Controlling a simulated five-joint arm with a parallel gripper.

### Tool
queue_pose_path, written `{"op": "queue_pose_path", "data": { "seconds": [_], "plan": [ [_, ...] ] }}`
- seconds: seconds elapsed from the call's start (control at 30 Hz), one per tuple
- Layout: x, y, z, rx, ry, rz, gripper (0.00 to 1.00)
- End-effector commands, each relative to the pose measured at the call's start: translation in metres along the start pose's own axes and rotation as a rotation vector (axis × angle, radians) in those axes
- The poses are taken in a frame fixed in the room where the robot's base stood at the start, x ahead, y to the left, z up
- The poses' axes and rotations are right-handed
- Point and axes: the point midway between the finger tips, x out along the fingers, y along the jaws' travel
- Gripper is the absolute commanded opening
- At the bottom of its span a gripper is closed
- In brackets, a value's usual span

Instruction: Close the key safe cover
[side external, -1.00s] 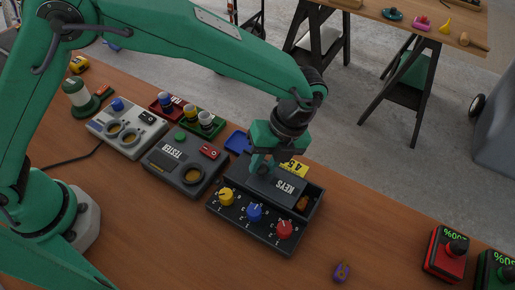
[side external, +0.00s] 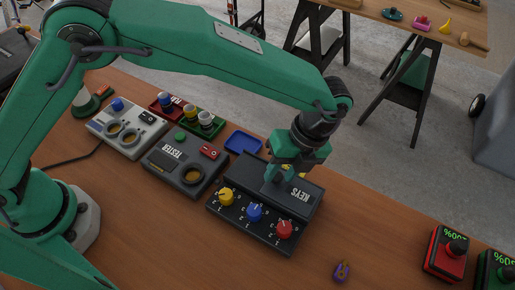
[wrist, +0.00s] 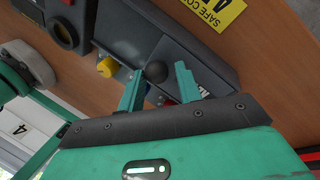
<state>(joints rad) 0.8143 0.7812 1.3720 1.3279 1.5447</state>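The key safe (side external: 240,210) is a dark box on the bench with yellow, blue and red dials on its front. Its dark cover, marked KEYS (side external: 305,207), lies flat at the right end of the top, and no opening shows there. A round black knob (wrist: 156,71) shows in the wrist view. My gripper (side external: 275,178) is over the cover. In the wrist view, my gripper (wrist: 160,72) has its fingers apart on either side of the knob, with small gaps visible. The fingertips' contact with the cover is hard to judge.
A grey tester (side external: 180,163) stands left of the safe, and a blue tray (side external: 243,142) lies behind it. A yellow safe code note (wrist: 217,12) lies beside the safe. A small purple item (side external: 342,271) is at front right. A red device (side external: 446,255) stands farther right.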

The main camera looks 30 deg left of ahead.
Motion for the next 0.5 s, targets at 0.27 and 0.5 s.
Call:
{"op": "queue_pose_path", "data": {
  "seconds": [0.27, 0.5],
  "plan": [
    [-0.009, 0.000, 0.001, -0.001, 0.000, 0.000, 0.34],
    [-0.037, 0.000, 0.000, 0.000, 0.000, -0.002, 0.34]
  ]
}}
